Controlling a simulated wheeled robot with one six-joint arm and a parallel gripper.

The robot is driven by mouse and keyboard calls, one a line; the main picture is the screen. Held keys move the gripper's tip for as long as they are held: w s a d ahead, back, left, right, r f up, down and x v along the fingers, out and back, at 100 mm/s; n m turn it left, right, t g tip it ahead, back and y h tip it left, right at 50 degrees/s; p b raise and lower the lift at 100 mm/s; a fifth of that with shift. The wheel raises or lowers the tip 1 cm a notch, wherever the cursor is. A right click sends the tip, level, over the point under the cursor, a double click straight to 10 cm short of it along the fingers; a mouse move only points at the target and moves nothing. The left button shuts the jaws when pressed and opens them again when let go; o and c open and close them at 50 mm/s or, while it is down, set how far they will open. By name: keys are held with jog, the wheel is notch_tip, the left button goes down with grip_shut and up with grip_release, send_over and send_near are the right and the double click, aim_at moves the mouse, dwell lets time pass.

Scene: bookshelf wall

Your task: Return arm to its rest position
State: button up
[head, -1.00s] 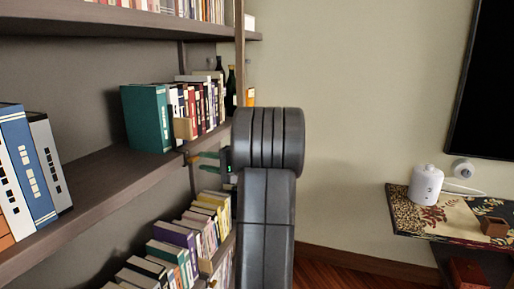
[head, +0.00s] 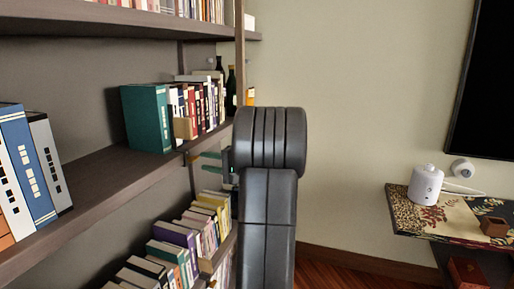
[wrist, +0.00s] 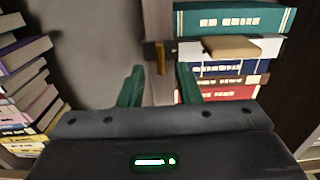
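My gripper (head: 203,162) shows in the head view as two thin green fingers, one above the other, pointing left toward the bookshelf. It is just below the front edge of the middle shelf (head: 118,180), above the lower row of books. In the wrist view my gripper (wrist: 160,74) has its two green fingers apart, with nothing held between them. My dark grey arm stands in front of the shelf's right end and hides part of it.
A teal book (head: 147,118) stands with several books on the middle shelf; it also shows in the wrist view (wrist: 235,20). Lower books (head: 185,240) are close below my gripper. At right, a side table (head: 440,231) holds a white canister (head: 426,186). Bare wall lies between.

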jog(key=x, duration=0.3)
jog(key=shift+w+a, duration=0.1)
jog(key=shift+a, duration=0.3)
jog(key=shift+w+a+r+p, duration=0.15)
jog(key=shift+a+r+p, duration=0.1)
jog(key=shift+p, duration=0.45)
jog(key=shift+d+m+p, duration=0.15)
jog(key=shift+m+p, duration=0.35)
jog(key=shift+p, duration=0.4)
jog(key=m+p, duration=0.1)
jog(key=p, duration=0.1)
jog(key=shift+p, duration=0.3)
jog(key=m+p, duration=0.3)
jog(key=p, duration=0.5)
jog(key=shift+m+p, duration=0.3)
jog(key=shift+m, duration=0.1)
jog(key=b, duration=0.3)
send_near(196, 158)
jog(key=shift+v, duration=2.35)
jog(key=shift+f, duration=0.25)
